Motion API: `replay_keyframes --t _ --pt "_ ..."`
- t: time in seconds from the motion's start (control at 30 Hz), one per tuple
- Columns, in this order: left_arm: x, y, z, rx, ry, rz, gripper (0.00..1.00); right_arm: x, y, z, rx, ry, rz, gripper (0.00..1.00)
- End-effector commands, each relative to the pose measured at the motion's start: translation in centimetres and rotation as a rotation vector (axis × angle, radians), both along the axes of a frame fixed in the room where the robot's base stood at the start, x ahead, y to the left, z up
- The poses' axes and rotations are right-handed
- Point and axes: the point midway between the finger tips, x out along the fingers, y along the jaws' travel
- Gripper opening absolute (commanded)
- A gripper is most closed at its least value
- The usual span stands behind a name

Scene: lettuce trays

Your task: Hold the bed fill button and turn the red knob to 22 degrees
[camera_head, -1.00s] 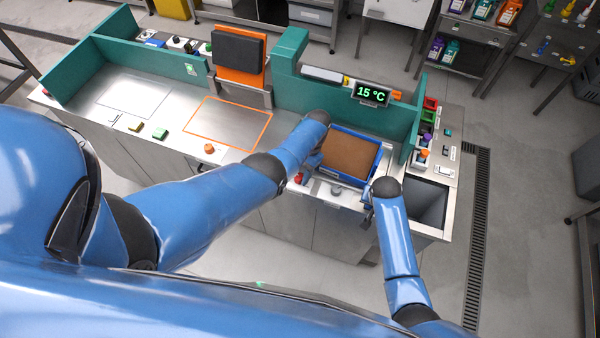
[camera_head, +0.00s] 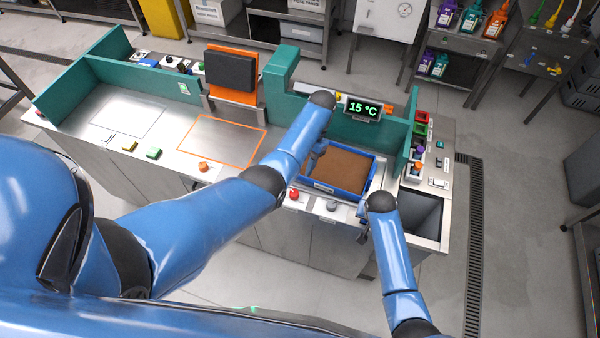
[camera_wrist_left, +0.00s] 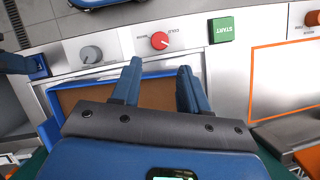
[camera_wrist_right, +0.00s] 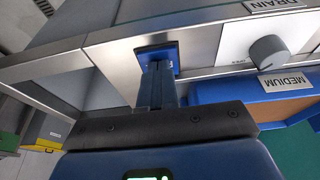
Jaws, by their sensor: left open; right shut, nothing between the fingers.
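The red knob (camera_head: 294,194) is on the counter's front strip, left of a grey knob (camera_head: 332,206). In the left wrist view the red knob (camera_wrist_left: 160,41) lies just beyond the fingertips of my open left gripper (camera_wrist_left: 160,68), apart from them. In the head view my left gripper (camera_head: 319,150) is above the blue-rimmed tray. My right gripper (camera_wrist_right: 160,68) is shut and empty, its tips at a blue square button (camera_wrist_right: 170,48) at the counter's front; they appear to touch it. The button's label is hidden.
A blue tray (camera_head: 323,186) of brown fill stands behind the knobs. A green START button (camera_wrist_left: 222,29) is beside the red knob. An open basin (camera_head: 421,217) lies right of my right gripper. Teal walls (camera_head: 350,133) stand behind the tray.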

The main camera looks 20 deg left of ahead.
Motion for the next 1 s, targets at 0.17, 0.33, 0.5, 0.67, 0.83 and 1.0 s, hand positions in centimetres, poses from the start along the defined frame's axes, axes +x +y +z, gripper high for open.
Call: replay_keyframes --t 0.17,0.33,0.5,0.67,0.83,1.0 --pt "0.3 -0.1 0.8 0.000 0.000 0.000 0.44 -0.3 -0.1 -0.4 -0.003 0.009 0.000 0.00" --pt "0.3 -0.1 0.8 0.000 0.000 -0.001 0.44 -0.3 -0.1 -0.4 -0.003 0.008 0.000 0.00" --pt "0.3 0.0 0.8 0.000 0.001 0.001 0.56 -0.3 -0.1 -0.4 -0.003 0.008 0.000 0.00" --pt "-1.2 0.8 -0.7 0.003 0.029 0.015 0.60 -0.3 -0.1 -0.4 -0.003 0.008 0.000 0.00" --pt "-3.2 2.1 -2.6 -0.012 0.011 0.045 0.60 -0.3 -0.1 -0.4 -0.003 0.008 0.000 0.00" --pt "-4.6 2.9 -3.1 -0.048 -0.071 0.089 0.60 -0.3 -0.1 -0.3 -0.003 0.008 0.000 0.00"
